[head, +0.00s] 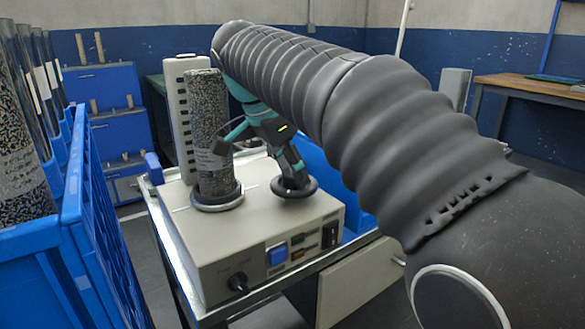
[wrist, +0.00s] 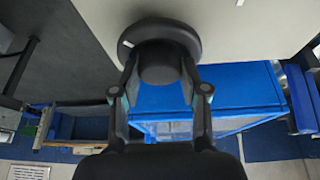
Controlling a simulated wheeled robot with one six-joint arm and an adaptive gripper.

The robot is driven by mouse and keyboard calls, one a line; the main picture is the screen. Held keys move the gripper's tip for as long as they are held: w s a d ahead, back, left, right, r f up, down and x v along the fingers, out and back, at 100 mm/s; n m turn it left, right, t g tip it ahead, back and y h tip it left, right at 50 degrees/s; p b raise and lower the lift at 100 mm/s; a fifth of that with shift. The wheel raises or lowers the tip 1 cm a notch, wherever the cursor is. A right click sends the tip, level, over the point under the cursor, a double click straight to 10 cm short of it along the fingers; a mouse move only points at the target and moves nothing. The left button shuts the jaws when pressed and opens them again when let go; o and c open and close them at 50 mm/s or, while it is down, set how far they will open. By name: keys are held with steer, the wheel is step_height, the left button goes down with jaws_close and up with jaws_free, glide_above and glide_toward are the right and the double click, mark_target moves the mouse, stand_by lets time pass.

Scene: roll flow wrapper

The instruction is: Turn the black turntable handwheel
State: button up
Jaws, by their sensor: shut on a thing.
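The black turntable handwheel (head: 300,192) lies flat on top of the cream machine box (head: 262,225), right of the tall speckled roll (head: 207,125). In the wrist view the handwheel (wrist: 165,30) is a dark disc with a round hub and a small white mark on its left rim. My gripper (head: 291,176) reaches down to the handwheel from above. In the wrist view my gripper (wrist: 160,70) has one finger on each side of the hub and is shut on it. My arm hides part of the area behind the handwheel.
The speckled roll stands upright on a round base close left of my gripper. A white power strip (head: 181,120) stands behind it. A blue crate (head: 75,215) with speckled tubes is at the left. A blue bin (wrist: 210,100) is beside the machine.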

steer(key=shift+n, duration=0.4)
steer(key=n+t+y, duration=0.1)
steer(key=n, duration=0.2)
steer(key=shift+n, duration=0.4)
steer(key=n+y, duration=0.1)
steer(key=n, duration=0.1)
steer(key=n+t+y, duration=0.1)
steer(key=n, duration=0.2)
steer(key=shift+s+d+r, duration=0.1)
steer(key=shift+d, duration=0.1)
steer(key=n+y+p, duration=0.1)
steer(key=n, duration=0.2)
steer(key=n+y, duration=0.1)
steer(key=n, duration=0.1)
steer(key=shift+d+n+p, duration=0.1)
steer(key=shift+n+p, duration=0.25)
steer(key=shift+n, duration=0.05)
steer(key=shift+n+g+y+p, duration=0.3)
steer(key=shift+n+y+p, duration=0.4)
steer(key=shift+n, duration=1.5)
steer(key=o, duration=1.1)
steer(key=shift+d, duration=0.1)
